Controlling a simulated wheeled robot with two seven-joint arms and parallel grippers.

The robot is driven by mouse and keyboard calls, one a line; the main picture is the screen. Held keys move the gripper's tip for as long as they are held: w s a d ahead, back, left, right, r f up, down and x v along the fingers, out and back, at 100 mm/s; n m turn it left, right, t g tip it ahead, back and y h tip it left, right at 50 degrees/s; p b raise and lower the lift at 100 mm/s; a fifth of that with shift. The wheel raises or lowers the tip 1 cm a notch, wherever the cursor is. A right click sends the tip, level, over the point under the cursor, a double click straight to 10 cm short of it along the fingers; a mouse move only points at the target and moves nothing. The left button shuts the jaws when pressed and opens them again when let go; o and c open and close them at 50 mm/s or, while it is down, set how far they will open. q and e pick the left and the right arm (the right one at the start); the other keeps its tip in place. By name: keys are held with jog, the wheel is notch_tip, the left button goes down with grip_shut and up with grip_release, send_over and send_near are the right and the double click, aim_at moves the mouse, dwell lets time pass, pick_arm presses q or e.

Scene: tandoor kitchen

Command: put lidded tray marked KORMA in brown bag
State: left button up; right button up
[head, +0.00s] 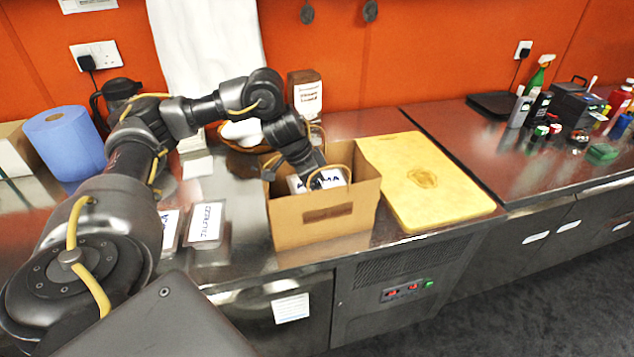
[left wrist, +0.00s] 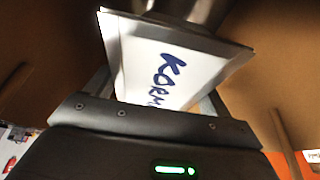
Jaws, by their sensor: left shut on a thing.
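The brown bag (head: 325,215) stands open and upright on the steel counter in the head view. My left gripper (head: 312,180) reaches down into its mouth from the upper left. It is shut on the lidded tray marked KORMA (head: 330,179), which is inside the bag's opening, partly hidden by the front wall. In the left wrist view the tray (left wrist: 165,75) sits between the fingers, tilted, its white lid lettered KORMA in blue. Brown bag walls (left wrist: 50,65) surround it. Whether the tray touches the bag's bottom is hidden. My right gripper is not in view.
Two other lidded trays, one marked JALFREZI (head: 205,222), lie left of the bag. A yellow cutting board (head: 425,180) lies close on its right. A basket (head: 243,137) and a brown packet (head: 305,92) stand behind. A blue paper roll (head: 66,145) stands far left.

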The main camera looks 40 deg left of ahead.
pick_arm(q)
notch_tip(320, 180, down, 5)
jog(key=shift+a+b, duration=0.1)
jog(key=shift+b, duration=0.7)
jog(key=shift+a+f, duration=0.1)
jog(key=shift+f, duration=0.35)
jog(key=shift+s+d+b, duration=0.15)
jog(key=shift+d+b, duration=0.1)
jog(key=shift+b, duration=0.05)
jog(key=shift+a+f, duration=0.15)
jog(key=shift+f, duration=0.05)
jog(key=o, duration=1.2)
jog(key=shift+r, duration=0.1)
jog(key=shift+o, duration=0.3)
